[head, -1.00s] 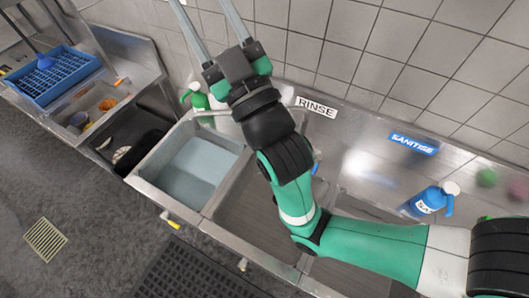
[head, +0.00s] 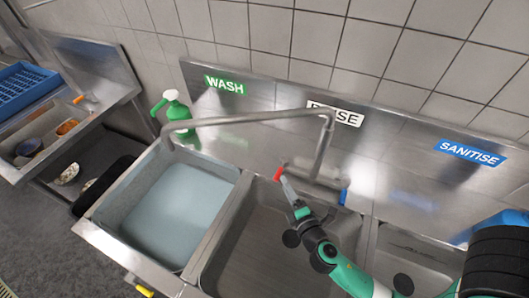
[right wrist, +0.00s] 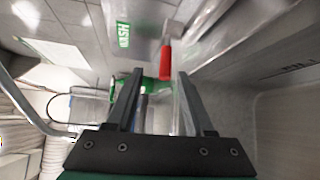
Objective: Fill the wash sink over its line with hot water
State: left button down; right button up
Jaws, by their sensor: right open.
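The wash sink (head: 112,213) is at the left in the head view, with pale bluish water (head: 180,212) in it below the rim. I cannot make out its fill line. The tap spout (head: 245,118) reaches left with its end over the wash sink's back edge; no stream shows. The red tap handle (head: 279,174) and blue tap handle (head: 343,197) are at the tap's base. My right gripper (head: 286,186) is open at the red handle. In the right wrist view, the red handle (right wrist: 166,60) shows between the open fingertips (right wrist: 160,74); contact is unclear. My left gripper is out of view.
A green spray bottle (head: 173,108) stands behind the wash sink, near the spout's end. The rinse basin (head: 262,245) lies under my right arm. A blue rack (head: 22,88) and a dish-filled basin are at far left. A tiled wall closes the back.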

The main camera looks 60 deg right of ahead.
aim_at(281, 170)
jog(key=x, duration=0.6)
jog(key=f+x, duration=0.1)
jog(key=x, duration=0.3)
jog(key=shift+s, duration=0.15)
grip_shut()
dwell(1.2)
